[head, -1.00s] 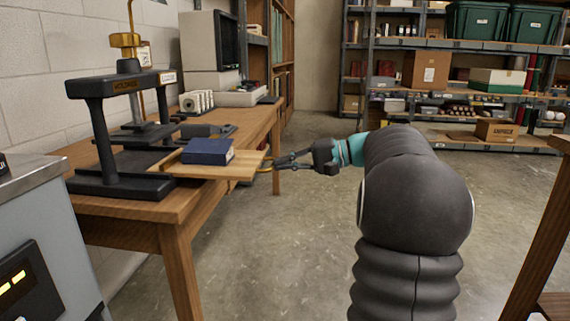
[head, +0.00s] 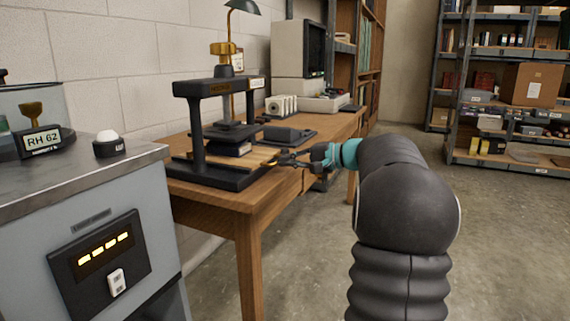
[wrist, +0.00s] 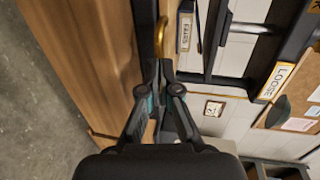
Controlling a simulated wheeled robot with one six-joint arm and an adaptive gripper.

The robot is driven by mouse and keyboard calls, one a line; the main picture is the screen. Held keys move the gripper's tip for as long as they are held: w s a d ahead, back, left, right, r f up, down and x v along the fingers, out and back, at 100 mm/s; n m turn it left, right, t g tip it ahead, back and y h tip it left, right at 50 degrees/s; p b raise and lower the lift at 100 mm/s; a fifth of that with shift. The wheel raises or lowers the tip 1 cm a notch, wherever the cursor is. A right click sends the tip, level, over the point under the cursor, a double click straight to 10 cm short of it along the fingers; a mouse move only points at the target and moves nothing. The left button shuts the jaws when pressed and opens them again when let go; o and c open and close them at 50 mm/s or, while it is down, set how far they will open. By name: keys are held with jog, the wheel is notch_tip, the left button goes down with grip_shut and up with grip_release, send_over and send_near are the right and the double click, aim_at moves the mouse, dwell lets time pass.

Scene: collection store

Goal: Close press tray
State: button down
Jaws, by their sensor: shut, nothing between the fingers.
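The black press (head: 200,140) stands on the wooden table. Its wooden tray (head: 256,161) is largely inside the frame, with only a short part showing near my gripper. The dark blue book (head: 231,149) on the tray is now under the press plate and mostly hidden. My gripper (head: 284,160) is shut and empty, at the tray's outer end. In the wrist view my fingertips (wrist: 160,68) are close to a curved brass handle (wrist: 184,32). I cannot tell whether they touch it or the tray edge.
The wooden table (head: 325,136) also bears a dark flat device (head: 288,135), white rolls (head: 282,105) and an old computer (head: 300,60). A grey cabinet (head: 105,255) stands at the near left. Shelves (head: 505,130) stand at the back right. The floor right of the table is clear.

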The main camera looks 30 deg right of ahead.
jog(key=shift+w+a, duration=0.15)
jog(key=shift+w, duration=0.1)
jog(key=shift+a+r, duration=0.1)
dwell(0.3)
jog(key=v, duration=1.4)
jog(key=shift+p, duration=0.35)
jog(key=shift+d, duration=0.2)
